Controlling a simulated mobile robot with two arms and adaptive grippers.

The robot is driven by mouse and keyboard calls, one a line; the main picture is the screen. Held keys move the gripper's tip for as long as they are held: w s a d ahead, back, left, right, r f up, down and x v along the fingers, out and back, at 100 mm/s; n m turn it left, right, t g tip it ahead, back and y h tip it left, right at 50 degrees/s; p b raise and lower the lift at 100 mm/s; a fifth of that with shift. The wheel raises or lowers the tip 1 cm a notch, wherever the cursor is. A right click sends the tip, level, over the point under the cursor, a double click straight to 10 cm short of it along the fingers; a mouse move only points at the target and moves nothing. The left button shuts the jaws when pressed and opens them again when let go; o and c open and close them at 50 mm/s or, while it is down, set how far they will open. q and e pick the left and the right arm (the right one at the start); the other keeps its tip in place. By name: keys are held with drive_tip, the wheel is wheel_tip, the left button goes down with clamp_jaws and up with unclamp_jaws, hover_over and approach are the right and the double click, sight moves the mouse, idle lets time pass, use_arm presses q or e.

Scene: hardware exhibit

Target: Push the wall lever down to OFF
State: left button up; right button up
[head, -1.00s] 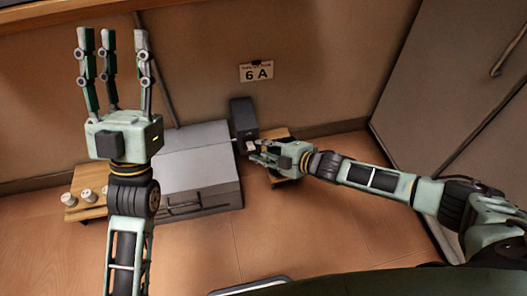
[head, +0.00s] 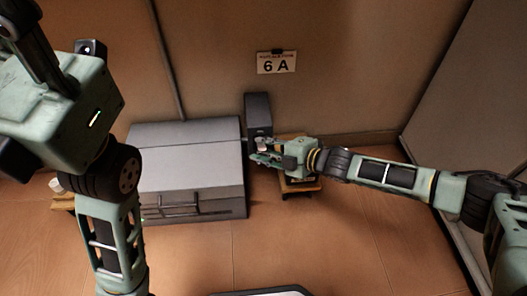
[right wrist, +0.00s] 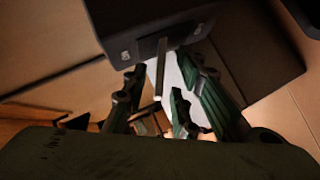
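The wall lever is mounted on a dark grey box (head: 258,112), low on the wall under the "6 A" sign. In the right wrist view, the lever (right wrist: 161,68) is a thin grey bar with a pale end, sticking out from the box (right wrist: 135,22). My right gripper (head: 262,156) is at the lower front of the box. Its green fingers (right wrist: 160,100) are apart, on either side of the lever's end; I cannot tell whether they touch it. In the head view the gripper hides most of the lever. My left gripper (head: 35,45) is raised at upper left, its fingertips cut off.
A grey case (head: 185,160) with a handle stands left of the box. A small wooden stand (head: 300,187) is under my right gripper. The "6 A" sign (head: 277,63) hangs above. A large grey panel (head: 440,110) stands at right. Floor in front is mostly clear.

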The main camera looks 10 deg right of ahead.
drive_tip(key=shift+w+a+f, duration=0.1)
drive_tip(key=shift+w+a, duration=0.05)
drive_tip(key=shift+a, duration=0.05)
clamp_jaws()
idle(0.6)
